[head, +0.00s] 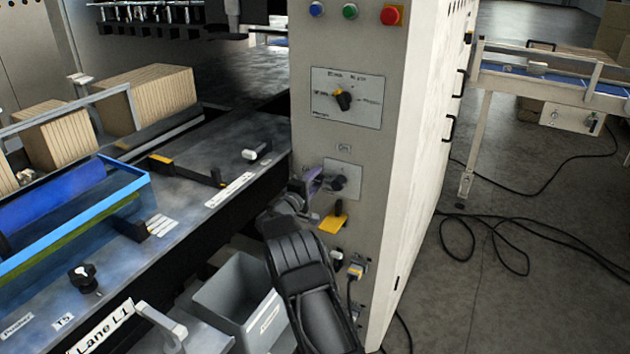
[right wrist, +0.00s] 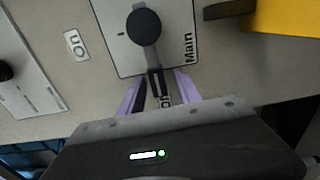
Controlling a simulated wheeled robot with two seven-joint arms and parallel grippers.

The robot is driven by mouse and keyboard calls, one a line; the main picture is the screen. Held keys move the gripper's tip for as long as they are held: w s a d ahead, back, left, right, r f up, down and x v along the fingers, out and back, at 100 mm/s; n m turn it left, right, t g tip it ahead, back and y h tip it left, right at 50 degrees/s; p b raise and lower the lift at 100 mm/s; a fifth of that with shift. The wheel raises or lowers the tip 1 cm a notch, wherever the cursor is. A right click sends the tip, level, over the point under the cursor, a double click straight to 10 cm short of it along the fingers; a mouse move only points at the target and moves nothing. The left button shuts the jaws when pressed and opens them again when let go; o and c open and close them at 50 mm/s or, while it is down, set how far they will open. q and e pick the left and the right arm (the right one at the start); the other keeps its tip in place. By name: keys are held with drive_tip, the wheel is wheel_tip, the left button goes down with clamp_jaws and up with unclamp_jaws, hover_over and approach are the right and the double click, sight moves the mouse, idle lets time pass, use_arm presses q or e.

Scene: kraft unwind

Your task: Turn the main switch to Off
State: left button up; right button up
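The main switch is a dark round knob with a lever (right wrist: 145,27) on a pale plate marked "Main" (right wrist: 188,45), on the cabinet front. In the head view its knob (head: 339,183) shows below an "On" label (head: 344,148). In the right wrist view the lever points down toward my gripper, at a partly hidden label that seems to begin "Of" (right wrist: 166,102). My right gripper (right wrist: 160,92) is open at the plate, its pale purple fingers on either side of the lever's end, with gaps visible. It also shows in the head view (head: 312,183). My left gripper is not in view.
A larger selector switch (head: 343,99) and several push buttons, one red (head: 391,15), are higher on the cabinet. A yellow part (head: 333,221) juts out below the main switch. A grey bin (head: 238,297) stands left of my right arm. Cables (head: 510,240) lie on the floor.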

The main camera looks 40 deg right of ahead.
drive_tip(key=b+v, duration=0.1)
drive_tip(key=v, duration=0.6)
drive_tip(key=shift+a, duration=0.35)
drive_tip(key=shift+s, duration=0.25)
